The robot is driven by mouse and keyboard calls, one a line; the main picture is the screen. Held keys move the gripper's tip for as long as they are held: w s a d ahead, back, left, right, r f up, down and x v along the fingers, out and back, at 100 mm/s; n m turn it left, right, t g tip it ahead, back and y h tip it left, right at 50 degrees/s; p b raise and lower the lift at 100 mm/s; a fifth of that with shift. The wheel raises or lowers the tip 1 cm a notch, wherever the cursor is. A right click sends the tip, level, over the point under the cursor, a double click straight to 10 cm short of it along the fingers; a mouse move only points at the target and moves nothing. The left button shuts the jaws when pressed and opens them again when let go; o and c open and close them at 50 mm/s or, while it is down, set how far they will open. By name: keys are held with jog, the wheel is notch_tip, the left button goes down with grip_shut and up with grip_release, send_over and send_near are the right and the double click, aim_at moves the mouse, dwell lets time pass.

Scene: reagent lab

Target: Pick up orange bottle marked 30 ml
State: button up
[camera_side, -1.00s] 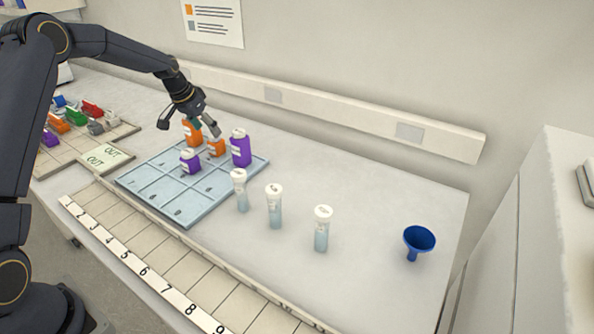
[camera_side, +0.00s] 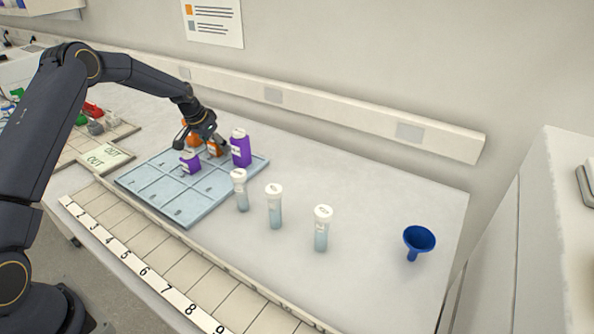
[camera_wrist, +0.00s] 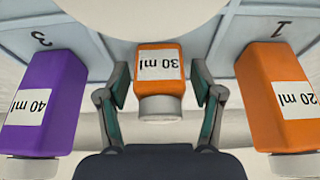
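The orange bottle marked 30 ml (camera_wrist: 158,68) shows in the middle of the wrist view, its label upside down and its pale cap toward me. My gripper (camera_wrist: 160,95) is open, with one finger on each side of this bottle and small gaps visible. In the side view my gripper (camera_side: 203,143) is low over the back of the blue tray, and the 30 ml bottle (camera_side: 214,150) is partly hidden by it. An orange bottle marked 20 ml (camera_wrist: 285,100) stands to the right in the wrist view, and a purple bottle marked 40 ml (camera_wrist: 45,100) to the left.
The blue tray (camera_side: 185,212) has numbered compartments. A large purple bottle (camera_side: 241,150) and a small purple one (camera_side: 189,162) stand close to my gripper. Three capped tubes, one here (camera_side: 275,207), and a blue funnel (camera_side: 419,240) stand to the right. The bench's right part is mostly clear.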

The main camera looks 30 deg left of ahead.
jog(key=c, duration=1)
jog(key=shift+o, duration=0.2)
jog(key=shift+r, duration=0.1)
